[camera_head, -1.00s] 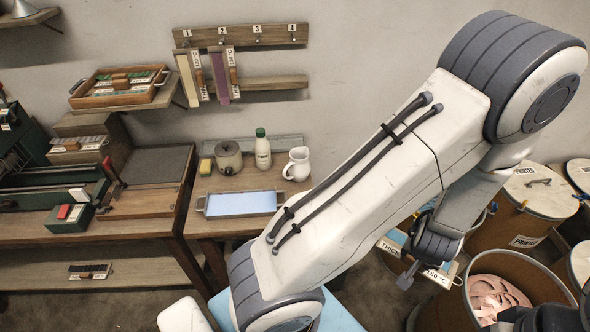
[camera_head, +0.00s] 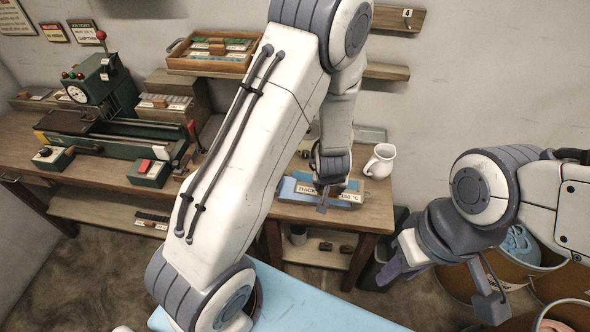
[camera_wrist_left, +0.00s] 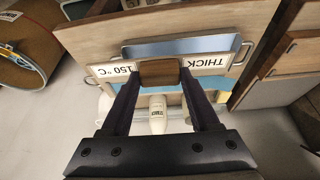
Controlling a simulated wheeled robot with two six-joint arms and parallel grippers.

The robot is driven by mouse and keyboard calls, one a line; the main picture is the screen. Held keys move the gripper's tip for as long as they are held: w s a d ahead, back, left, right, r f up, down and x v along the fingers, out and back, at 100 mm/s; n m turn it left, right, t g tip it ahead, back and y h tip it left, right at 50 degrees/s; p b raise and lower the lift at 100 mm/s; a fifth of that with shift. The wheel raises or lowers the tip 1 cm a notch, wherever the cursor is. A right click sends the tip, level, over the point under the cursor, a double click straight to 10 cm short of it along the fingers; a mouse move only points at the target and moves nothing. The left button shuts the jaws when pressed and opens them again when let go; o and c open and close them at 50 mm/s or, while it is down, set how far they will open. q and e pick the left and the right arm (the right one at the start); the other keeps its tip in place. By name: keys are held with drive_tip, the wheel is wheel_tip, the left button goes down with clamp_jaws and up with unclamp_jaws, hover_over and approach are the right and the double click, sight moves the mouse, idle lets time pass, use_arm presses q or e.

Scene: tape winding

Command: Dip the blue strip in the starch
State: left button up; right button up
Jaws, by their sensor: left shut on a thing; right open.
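My left gripper (camera_head: 323,198) is shut on the wooden handle (camera_wrist_left: 158,70) of the blue strip. The strip's label plate (camera_wrist_left: 207,62) reads THICK and 150 °C. Blue (camera_wrist_left: 213,84) shows behind the fingers in the left wrist view; I cannot tell strip from liquid there. The starch tray (camera_wrist_left: 180,48) has a metal rim and wire handles. In the head view, the tray (camera_head: 287,192) lies on the wooden table, mostly hidden by my left arm and the label plate (camera_head: 345,197). The held piece is over the tray; contact with the starch is unclear. My right gripper (camera_head: 442,285) is open at the right.
A white jug (camera_head: 380,161) stands right of the tray. A white bottle (camera_wrist_left: 157,112) shows beyond the held piece. A green machine (camera_head: 105,130) is on the left bench. Several bins stand at the right, one with blue material (camera_head: 518,243). My left arm hides the table's left part.

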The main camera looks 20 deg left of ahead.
use_arm(q)
drive_tip(key=w+a, duration=0.1)
drive_tip(key=a, duration=0.1)
drive_tip(key=w+a+f, duration=0.1)
drive_tip(key=w+a, duration=0.2)
drive_tip(key=a, duration=0.1)
drive_tip(key=shift+w+a+f, duration=0.15)
drive_tip(key=shift+a+f, duration=0.05)
drive_tip(key=shift+f, duration=0.05)
wheel_tip(320, 180, down, 6)
drive_tip(key=b, duration=0.5)
drive_tip(key=shift+r+b, duration=0.25)
drive_tip(key=shift+b, duration=0.15)
drive_tip(key=shift+f+b, duration=1.3)
drive_tip(key=shift+f, duration=0.3)
drive_tip(key=shift+f+b, duration=0.45)
drive_tip(key=shift+f, duration=0.05)
drive_tip(key=shift+r, duration=0.1)
idle(0.3)
drive_tip(key=shift+r+p, duration=2.9)
drive_tip(key=shift+p, duration=0.3)
drive_tip(key=shift+r, duration=0.1)
wheel_tip(320, 180, up, 5)
drive_tip(key=p, duration=0.5)
